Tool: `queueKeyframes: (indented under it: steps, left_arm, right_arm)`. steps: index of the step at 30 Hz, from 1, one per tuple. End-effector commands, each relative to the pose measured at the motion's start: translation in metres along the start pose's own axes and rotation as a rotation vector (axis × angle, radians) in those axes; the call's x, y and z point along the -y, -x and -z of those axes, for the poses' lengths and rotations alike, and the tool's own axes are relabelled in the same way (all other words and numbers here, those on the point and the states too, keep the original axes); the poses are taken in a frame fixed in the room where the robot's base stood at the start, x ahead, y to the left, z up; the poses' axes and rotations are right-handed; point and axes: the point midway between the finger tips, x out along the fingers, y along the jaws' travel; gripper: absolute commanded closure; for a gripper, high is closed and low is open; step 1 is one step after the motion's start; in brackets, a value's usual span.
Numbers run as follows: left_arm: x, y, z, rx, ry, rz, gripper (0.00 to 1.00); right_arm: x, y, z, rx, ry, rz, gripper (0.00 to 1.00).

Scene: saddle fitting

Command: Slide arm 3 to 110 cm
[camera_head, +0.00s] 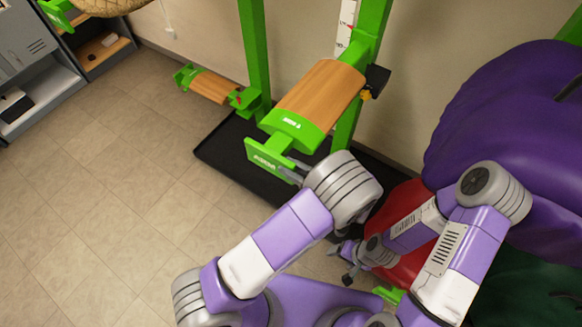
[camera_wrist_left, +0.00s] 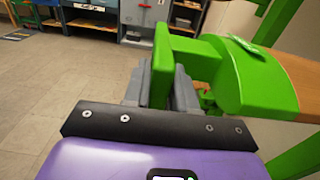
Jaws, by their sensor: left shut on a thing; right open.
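The saddle arm (camera_head: 318,92) has a wooden top and a green front end with a label that looks like "ARM 3". It sticks out from a green upright post (camera_head: 372,25). A white scale (camera_head: 347,22) with red marks runs behind it; its numbers are too small to read surely. My left gripper (camera_head: 290,172) is shut on the green end plate (camera_head: 262,158). In the left wrist view the plate (camera_wrist_left: 160,65) stands between the grey fingers (camera_wrist_left: 165,95), and the arm's green end (camera_wrist_left: 240,75) lies to the right. My right gripper (camera_head: 349,265) is open and empty, low down.
A black mat (camera_head: 222,155) lies under the rack. A second wood-topped arm (camera_head: 208,86) sits lower, to the left. Purple (camera_head: 505,115) and red (camera_head: 408,200) bulky things crowd the right. Grey shelving (camera_head: 30,60) stands at the far left. The tiled floor left is clear.

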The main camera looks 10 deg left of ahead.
Motion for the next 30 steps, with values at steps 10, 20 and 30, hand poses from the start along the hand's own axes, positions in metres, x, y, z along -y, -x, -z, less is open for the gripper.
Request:
queueKeyframes:
  steps: [10,20,30]
  left_arm:
    - [0.0,0.0,-0.009,0.0,0.001,0.0,1.0]
    - [0.0,0.0,-0.061,0.0,0.0,0.0,1.0]
    - [0.0,0.0,-0.102,0.002,0.001,0.0,1.0]
  right_arm:
    - [0.003,0.007,0.0,0.0,0.0,0.0,0.26]
    - [0.017,0.046,-0.002,0.0,0.0,0.0,0.26]
    - [0.029,0.076,-0.003,0.0,0.0,0.0,0.26]
